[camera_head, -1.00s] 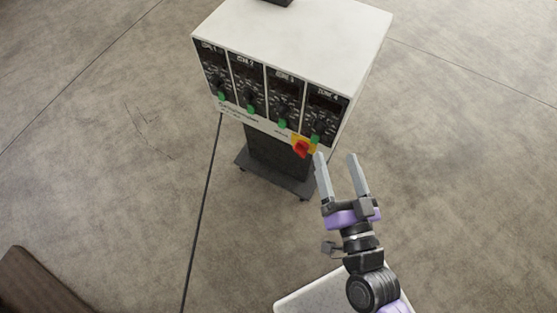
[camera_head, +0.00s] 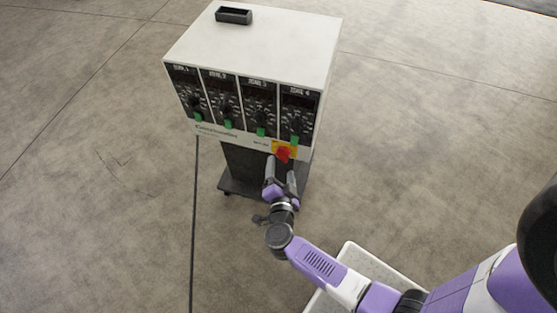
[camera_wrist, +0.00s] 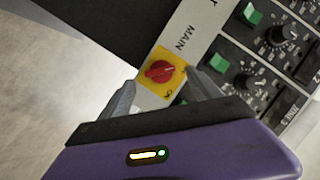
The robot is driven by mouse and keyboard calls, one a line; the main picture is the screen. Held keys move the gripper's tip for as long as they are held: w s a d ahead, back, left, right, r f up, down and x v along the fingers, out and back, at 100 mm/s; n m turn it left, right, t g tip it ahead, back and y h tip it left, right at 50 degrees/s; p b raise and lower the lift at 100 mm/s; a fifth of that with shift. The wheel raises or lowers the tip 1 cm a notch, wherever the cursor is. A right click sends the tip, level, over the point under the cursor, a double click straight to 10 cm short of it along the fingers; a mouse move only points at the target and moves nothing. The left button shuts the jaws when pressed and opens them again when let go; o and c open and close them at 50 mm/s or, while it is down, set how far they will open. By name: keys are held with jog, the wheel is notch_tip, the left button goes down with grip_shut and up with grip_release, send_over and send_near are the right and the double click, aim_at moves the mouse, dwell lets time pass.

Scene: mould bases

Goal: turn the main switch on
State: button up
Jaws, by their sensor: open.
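The main switch is a red rotary knob (camera_head: 283,154) on a yellow plate (camera_head: 276,147), low on the right of the control cabinet's front (camera_head: 232,143). In the wrist view the red knob (camera_wrist: 159,71) sits on its yellow plate (camera_wrist: 150,85) beside the word MAIN, with an ON mark near the plate's edge. My gripper (camera_head: 281,170) is open just below and in front of the knob. In the wrist view my gripper (camera_wrist: 160,92) has its fingers apart, one on each side of the plate, with the knob between and slightly beyond them. I see no clear contact.
The cabinet's front holds several zone panels with black knobs and green switches (camera_head: 261,132). A black tray (camera_head: 233,15) lies on its white top (camera_head: 255,45). The cabinet stands on a dark wheeled base (camera_head: 235,188). Grey floor around it is clear.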

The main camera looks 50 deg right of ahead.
aim_at(281, 159)
jog(key=shift+b+x, duration=0.35)
jog(key=shift+x, duration=2.4)
jog(key=c, duration=1.4)
